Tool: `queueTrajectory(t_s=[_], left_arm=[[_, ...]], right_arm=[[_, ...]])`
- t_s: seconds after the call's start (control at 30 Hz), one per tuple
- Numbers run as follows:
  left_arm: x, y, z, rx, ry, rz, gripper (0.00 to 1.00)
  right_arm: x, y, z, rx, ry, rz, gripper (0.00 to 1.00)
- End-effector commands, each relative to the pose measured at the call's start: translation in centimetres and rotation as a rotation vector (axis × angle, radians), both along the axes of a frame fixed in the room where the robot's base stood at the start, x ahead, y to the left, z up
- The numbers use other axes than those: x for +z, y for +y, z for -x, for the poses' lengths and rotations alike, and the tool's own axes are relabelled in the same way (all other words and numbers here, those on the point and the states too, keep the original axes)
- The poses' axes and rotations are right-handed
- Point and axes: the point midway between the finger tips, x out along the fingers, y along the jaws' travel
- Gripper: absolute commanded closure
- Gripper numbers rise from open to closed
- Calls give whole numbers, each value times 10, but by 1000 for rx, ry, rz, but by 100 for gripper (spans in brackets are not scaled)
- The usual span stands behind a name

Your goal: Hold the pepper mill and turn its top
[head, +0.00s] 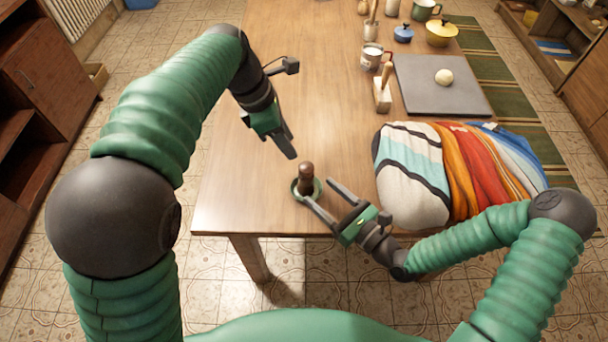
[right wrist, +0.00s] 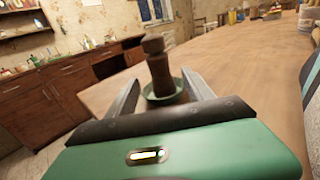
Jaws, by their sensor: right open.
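A dark brown pepper mill (head: 306,174) stands upright on a small green dish (head: 316,191) near the table's front edge. In the right wrist view the mill (right wrist: 160,77) and the dish (right wrist: 181,97) show between my right fingers. My right gripper (head: 319,190) is open and low over the table, just in front and right of the mill. Its fingers point at the mill; whether one touches the dish is unclear. My left gripper (head: 291,155) hangs above and behind the mill, apart from it. Its fingers overlap in this view, so their opening is hidden.
A striped cloth bundle (head: 410,170) lies right of my right gripper on the wooden table (head: 315,90). The table's left side is clear.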

Motion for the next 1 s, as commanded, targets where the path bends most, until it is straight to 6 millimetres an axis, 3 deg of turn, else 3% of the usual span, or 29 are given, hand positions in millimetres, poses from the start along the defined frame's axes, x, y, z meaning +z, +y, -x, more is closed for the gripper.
queueTrajectory(t_s=[0.2, 0.4, 0.77, 1.0], left_arm=[[0, -1, 0, -1, -1, 0, 64], [0, -1, 0, -1, -1, 0, 64], [0, -1, 1, -1, -1, 0, 64], [0, -1, 0, -1, -1, 0, 64]], right_arm=[[0, 37, -37, 2, -3, 0, 39], [1, 61, -63, 1, -3, 1, 39], [0, 68, -70, 0, -1, 1, 39], [0, 68, -70, 0, -1, 1, 68]])
